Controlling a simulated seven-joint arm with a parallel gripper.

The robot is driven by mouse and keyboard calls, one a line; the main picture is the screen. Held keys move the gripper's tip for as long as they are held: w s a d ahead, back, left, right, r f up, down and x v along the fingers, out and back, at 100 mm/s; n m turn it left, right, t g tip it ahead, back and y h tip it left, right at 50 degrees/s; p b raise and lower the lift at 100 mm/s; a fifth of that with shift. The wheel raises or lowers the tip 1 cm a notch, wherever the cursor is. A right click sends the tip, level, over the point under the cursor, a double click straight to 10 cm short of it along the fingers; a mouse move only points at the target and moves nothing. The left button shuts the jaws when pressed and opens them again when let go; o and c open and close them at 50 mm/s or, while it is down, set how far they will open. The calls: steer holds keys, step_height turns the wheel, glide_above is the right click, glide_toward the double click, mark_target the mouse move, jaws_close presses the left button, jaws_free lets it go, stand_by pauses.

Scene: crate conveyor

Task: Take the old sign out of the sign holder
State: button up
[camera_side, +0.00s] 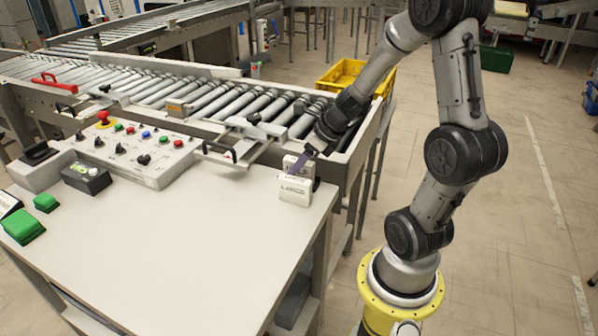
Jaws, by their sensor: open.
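A white sign with dark lettering (294,190) stands upright at the table's far right corner. A second white lettered piece (291,162) shows just behind and above it. I cannot tell which of the two is the old sign. A dark part beside them, which may be the sign holder (317,184), is mostly hidden. A small purple piece (299,163) lies slanted across the upper white piece. My gripper (309,151) is open, just above and right of the signs. I cannot tell whether its fingers touch anything.
A roller conveyor (215,97) runs behind the table (185,250). A control panel (132,148) with coloured buttons, a dark box (87,178) and green blocks (22,227) occupy the left side. A yellow crate (345,74) stands behind the conveyor. The table's front middle is clear.

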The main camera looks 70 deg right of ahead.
jaws_close()
steer(key=shift+r, duration=0.1)
stand_by(0.4)
